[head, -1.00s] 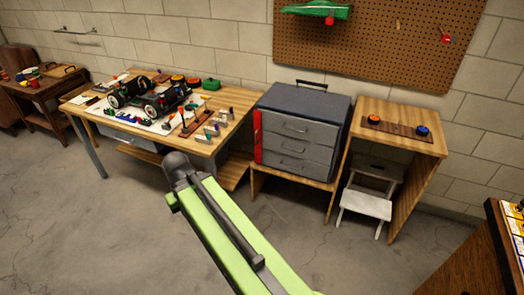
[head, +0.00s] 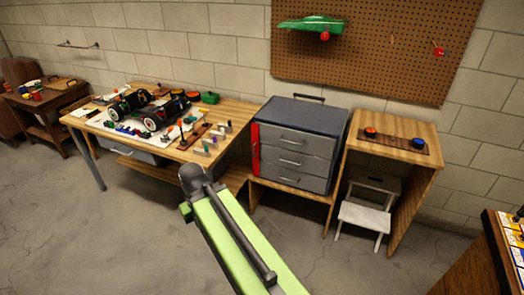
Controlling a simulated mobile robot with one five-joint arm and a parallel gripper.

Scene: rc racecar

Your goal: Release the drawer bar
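A grey tool chest (head: 300,115) with a dark top and three drawers stands on a low wooden stand, right of the workbench. A red upright bar (head: 256,148) runs along the left edge of its drawer fronts. The drawers look shut. My green and dark arm reaches up from the bottom middle, and its dark rounded end shows in front of the workbench, left of and below the red bar. My gripper's fingers are not visible. The arm and the red bar appear apart in the picture.
The workbench (head: 232,110) holds a model car (head: 150,108) and several small parts. Right of the chest, a wooden table (head: 405,130) stands over a white step stool (head: 364,215). A brown cabinet (head: 470,262) is at lower right. The concrete floor between is clear.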

